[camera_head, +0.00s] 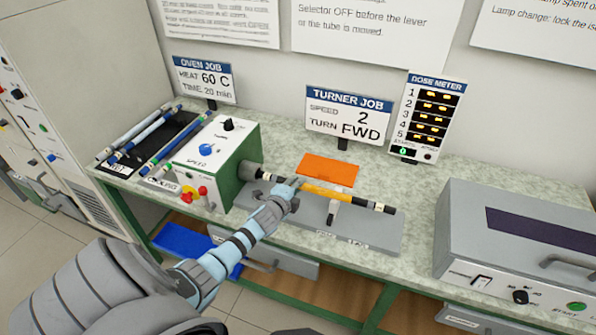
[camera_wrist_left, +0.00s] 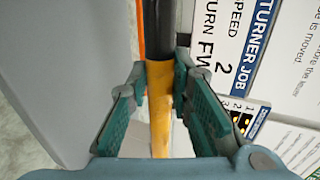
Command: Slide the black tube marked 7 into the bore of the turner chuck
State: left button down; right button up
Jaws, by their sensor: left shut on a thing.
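The turner chuck (camera_head: 251,171) sticks out of the green and white turner box (camera_head: 208,153). The tube's left end is at or very near the chuck; I cannot tell whether it is inside the bore.
A small upright support (camera_head: 333,213) stands under the tube on the grey base plate (camera_head: 375,232). An orange mat (camera_head: 327,170) lies behind. A grey machine (camera_head: 470,240) stands at right.

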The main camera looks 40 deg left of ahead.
pick_arm(q)
jog(key=shift+s+a+p, duration=0.2)
jog(key=shift+s+a, duration=0.1)
jog(key=shift+a, duration=0.45)
jog(key=shift+s+a+p, duration=0.2)
jog(key=shift+s+a, duration=0.05)
jog(key=shift+a, duration=0.5)
jog(key=c, duration=1.4)
grip_release()
jog(key=shift+o, duration=0.2)
jog(key=shift+s, duration=0.1)
jog(key=v, duration=1.1)
jog(key=shift+s+d+r, duration=0.2)
jog(key=shift+s+d, duration=0.05)
jog(key=shift+s, duration=0.05)
